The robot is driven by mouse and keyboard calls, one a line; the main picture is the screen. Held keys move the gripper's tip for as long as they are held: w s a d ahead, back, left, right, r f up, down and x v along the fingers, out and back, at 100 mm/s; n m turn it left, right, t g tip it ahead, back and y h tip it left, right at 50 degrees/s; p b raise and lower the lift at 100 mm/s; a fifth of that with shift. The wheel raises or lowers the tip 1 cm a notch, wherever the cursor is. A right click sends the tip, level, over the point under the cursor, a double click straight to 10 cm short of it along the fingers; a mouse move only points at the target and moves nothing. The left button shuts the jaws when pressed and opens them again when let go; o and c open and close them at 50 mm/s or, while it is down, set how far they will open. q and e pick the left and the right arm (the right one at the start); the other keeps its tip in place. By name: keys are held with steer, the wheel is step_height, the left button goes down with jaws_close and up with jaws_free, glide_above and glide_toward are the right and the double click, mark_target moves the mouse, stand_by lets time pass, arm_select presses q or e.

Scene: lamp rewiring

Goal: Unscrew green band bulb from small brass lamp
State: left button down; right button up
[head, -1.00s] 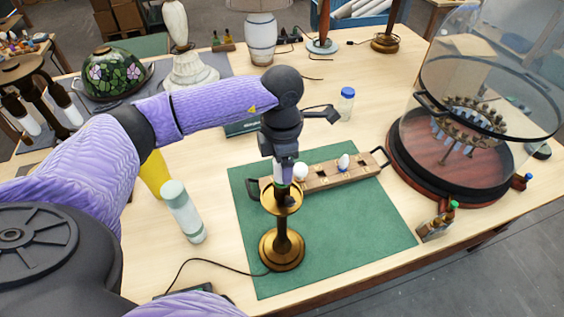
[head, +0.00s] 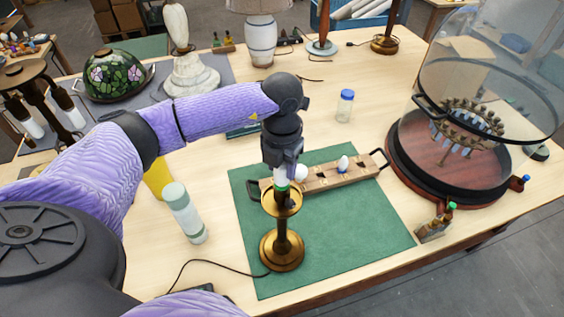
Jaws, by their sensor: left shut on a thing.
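The small brass lamp (head: 282,248) stands upright on the green mat (head: 345,240). The green band bulb (head: 282,184) is at the top of the lamp, with its green band just above the brass cup. My left gripper (head: 282,168) points straight down over the lamp and is shut on the bulb's upper part, which the fingers mostly hide. I cannot tell whether the bulb is still threaded in the socket. My right gripper is not in view.
A wooden bulb tray (head: 325,177) with a white bulb and a blue-banded bulb lies just behind the lamp. A glass-domed stand (head: 440,185) is at right. The mat's front right is clear.

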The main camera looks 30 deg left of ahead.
arm_select(q)
steer(key=n+p, duration=0.1)
steer(key=n, duration=0.3)
steer(key=shift+s+r, duration=0.1)
steer(key=shift+r, duration=0.1)
steer(key=n+p, duration=0.1)
steer(key=n, duration=0.1)
steer(key=shift+n, duration=0.4)
steer(key=shift+f+n, duration=0.1)
steer(key=shift+n, duration=0.4)
